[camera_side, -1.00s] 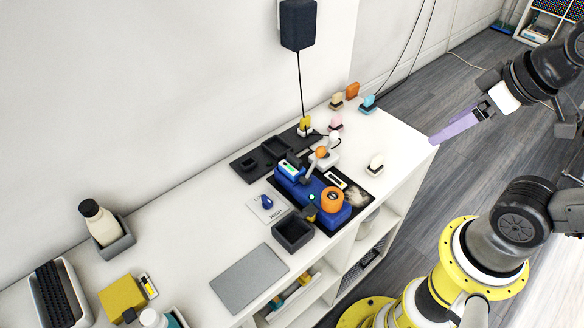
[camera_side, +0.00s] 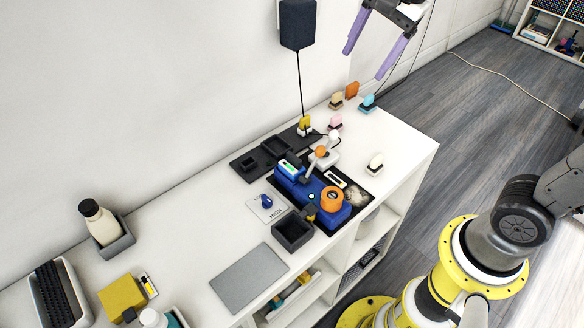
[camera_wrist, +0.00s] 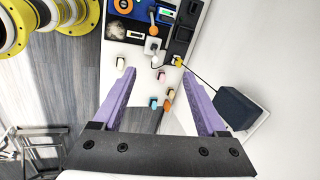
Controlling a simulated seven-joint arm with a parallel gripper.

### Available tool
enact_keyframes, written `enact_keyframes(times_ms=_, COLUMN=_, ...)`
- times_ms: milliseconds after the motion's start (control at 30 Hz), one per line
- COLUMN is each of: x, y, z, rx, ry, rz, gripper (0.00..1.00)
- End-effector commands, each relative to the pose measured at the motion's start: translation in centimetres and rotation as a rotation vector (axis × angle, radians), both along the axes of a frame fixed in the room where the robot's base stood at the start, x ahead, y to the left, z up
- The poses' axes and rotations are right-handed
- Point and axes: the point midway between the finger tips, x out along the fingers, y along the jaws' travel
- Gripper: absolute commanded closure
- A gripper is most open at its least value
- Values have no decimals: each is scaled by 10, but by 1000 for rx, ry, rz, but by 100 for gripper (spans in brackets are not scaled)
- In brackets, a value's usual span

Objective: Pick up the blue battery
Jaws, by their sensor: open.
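A blue block with a pale green-and-white label (camera_side: 290,168), which looks like the blue battery, sits at the left end of a blue-and-orange device (camera_side: 333,203) on the white table. Part of what seems to be the same block (camera_wrist: 166,12) shows at the top of the wrist view. My gripper (camera_side: 363,65) is open and empty, with its two purple fingers pointing down, high above the far right end of the table. In the wrist view, my gripper (camera_wrist: 158,72) has its fingers spread wide, and the block lies well beyond the tips.
A dark wall box (camera_side: 298,24) with a hanging cable is left of my gripper. Small coloured blocks, including a cyan one (camera_side: 368,104) and an orange one (camera_side: 352,90), stand at the table's far right. The table (camera_side: 405,150) is bare near its right edge.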

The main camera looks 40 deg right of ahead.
Motion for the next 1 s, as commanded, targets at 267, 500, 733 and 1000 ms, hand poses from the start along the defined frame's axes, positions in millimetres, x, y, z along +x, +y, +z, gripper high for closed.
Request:
enact_keyframes(times_ms=267, x=93, y=41, z=-67, rx=48, ry=186, rz=-217, gripper=25)
enact_keyframes(times_ms=500, x=118, y=66, z=-132, rx=10, ry=301, rz=-186, gripper=25)
enact_keyframes(times_ms=733, x=115, y=72, z=-159, rx=-3, ry=335, rz=-171, gripper=25)
enact_keyframes(times_ms=1000, x=114, y=71, z=-209, rx=-4, ry=337, rz=-173, gripper=25)
